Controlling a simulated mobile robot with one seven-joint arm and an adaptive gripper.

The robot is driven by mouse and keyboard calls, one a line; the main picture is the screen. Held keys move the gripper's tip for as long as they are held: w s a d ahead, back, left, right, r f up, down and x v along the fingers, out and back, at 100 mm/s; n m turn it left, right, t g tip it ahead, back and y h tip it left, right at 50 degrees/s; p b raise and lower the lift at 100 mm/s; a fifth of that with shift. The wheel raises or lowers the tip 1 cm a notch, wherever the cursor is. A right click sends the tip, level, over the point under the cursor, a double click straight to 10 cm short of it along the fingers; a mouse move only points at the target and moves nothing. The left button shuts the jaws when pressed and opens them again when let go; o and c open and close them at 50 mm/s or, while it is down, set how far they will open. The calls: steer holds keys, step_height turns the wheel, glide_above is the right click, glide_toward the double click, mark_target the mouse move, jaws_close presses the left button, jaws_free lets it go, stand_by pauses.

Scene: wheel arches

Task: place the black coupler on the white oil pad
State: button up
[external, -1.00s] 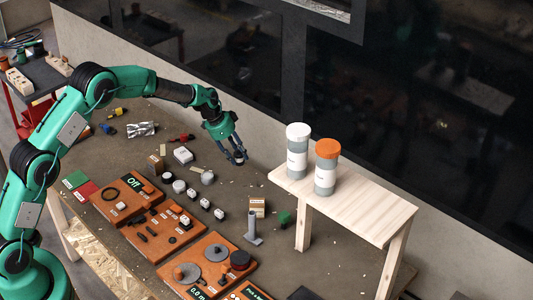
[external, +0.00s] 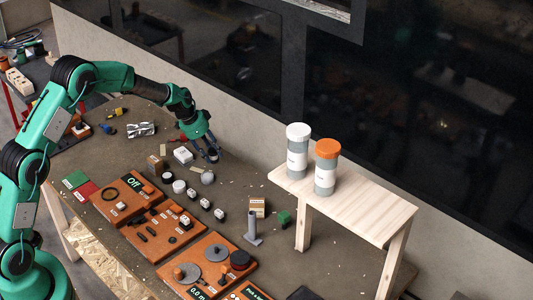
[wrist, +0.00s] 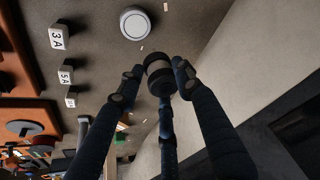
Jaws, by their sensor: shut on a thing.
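My gripper (wrist: 156,82) has dark fingers shut on the black coupler (wrist: 158,74), a short dark cylinder with a lighter band. In the external view my gripper (external: 211,154) hangs above the bench, and the coupler is too small and dark there to make out well. The white oil pad appears to be the round white disc with a grey rim (wrist: 135,23) at the top of the wrist view. In the external view it seems to be the pale round piece (external: 207,178) just below my gripper in the picture. The coupler is apart from it.
Small white labelled blocks (wrist: 58,38) stand in a row beside the disc. Orange-brown boards (external: 165,228) with parts lie in front. A wooden shelf (external: 355,208) bears a white-capped jar (external: 297,160) and an orange-capped jar (external: 326,175) at right. The wall runs close behind.

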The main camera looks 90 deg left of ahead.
steer(key=s+d+n+y+b, duration=0.1)
steer(key=s+d+n, duration=0.1)
steer(key=s, duration=1.8)
steer(key=shift+d+f+n+g+b, duration=0.2)
steer(key=shift+f+n+g+b, duration=0.15)
steer(key=shift+n, duration=0.25)
steer(key=b, duration=0.2)
glide_above(190, 154)
steer(key=s+d, duration=0.1)
steer(key=shift+s+f, duration=0.2)
steer(key=shift+f, duration=0.6)
steer(key=shift+f, duration=1.75)
steer(key=shift+f+b, duration=0.1)
steer(key=shift+b, duration=0.2)
